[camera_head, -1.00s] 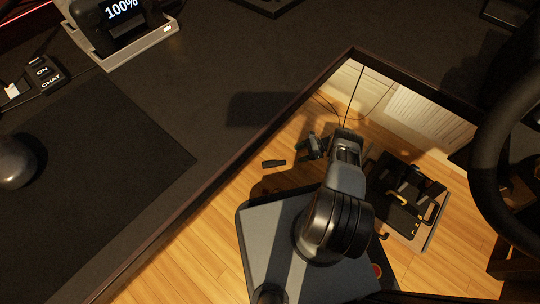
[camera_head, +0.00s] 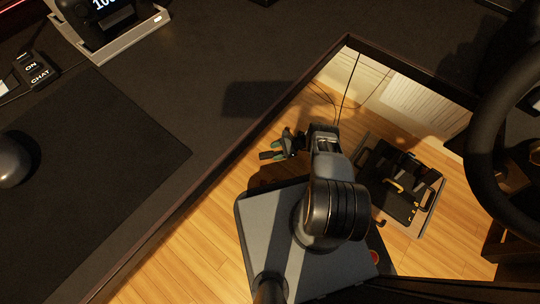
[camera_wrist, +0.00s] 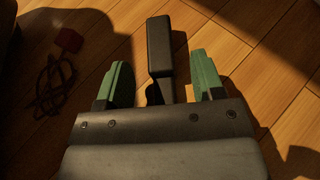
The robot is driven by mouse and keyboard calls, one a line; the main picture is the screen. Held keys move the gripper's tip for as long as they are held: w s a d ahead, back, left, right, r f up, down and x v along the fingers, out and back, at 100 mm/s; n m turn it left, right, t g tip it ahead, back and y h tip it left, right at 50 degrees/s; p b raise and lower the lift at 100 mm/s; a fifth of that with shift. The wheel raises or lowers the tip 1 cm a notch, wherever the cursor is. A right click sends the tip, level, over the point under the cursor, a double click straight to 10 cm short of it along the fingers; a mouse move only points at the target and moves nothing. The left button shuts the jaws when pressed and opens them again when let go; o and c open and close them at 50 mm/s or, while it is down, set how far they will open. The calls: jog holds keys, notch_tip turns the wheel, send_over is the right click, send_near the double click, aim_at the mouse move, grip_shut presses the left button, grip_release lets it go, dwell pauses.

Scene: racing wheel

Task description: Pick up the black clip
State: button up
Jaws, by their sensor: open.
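The black clip (camera_wrist: 160,52) lies on the wooden floor in the wrist view, a dark bar with a narrower end toward my gripper. My gripper (camera_wrist: 163,78) is open, with one green finger on either side of the clip and a visible gap to each. The clip's near end runs down close to the gripper body. In the head view my gripper (camera_head: 279,145) is low over the floor, left of my arm, and the clip (camera_head: 265,155) shows small and dark at its fingers.
The desk edge (camera_head: 215,165) runs diagonally left of my arm. A pedal set (camera_head: 400,185) stands on the floor to the right, with a steering wheel (camera_head: 483,120) beyond it. In the wrist view a red plug with a looped cable (camera_wrist: 68,40) lies at left.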

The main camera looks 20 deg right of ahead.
jog(key=shift+x, duration=1)
jog(key=shift+c, duration=0.4)
jog(key=c, duration=0.9)
